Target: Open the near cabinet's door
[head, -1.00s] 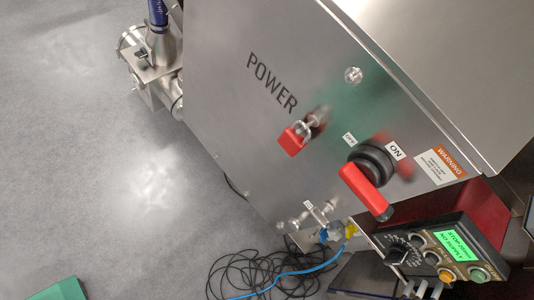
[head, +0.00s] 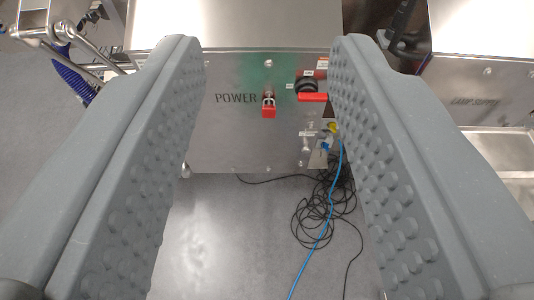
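A steel cabinet marked POWER (head: 225,140) stands straight ahead in the head view, its front panel flat and closed. On it are a red padlock (head: 268,111) on a hasp and a black rotary switch with a red handle (head: 312,97), the handle lying level. My gripper (head: 270,45) is open and empty. Its two grey, studded fingers frame the cabinet front from left and right and hide parts of its sides. The fingers appear apart from the cabinet. I cannot tell which edge of the panel is hinged.
A second steel cabinet marked LAMP SUPPLY (head: 475,101) stands at the right. Tangled black cables (head: 325,215) and a blue cable (head: 333,205) hang from the POWER cabinet onto the grey floor. A blue hose (head: 72,78) is at the left. The floor (head: 235,235) below the cabinet's left part is clear.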

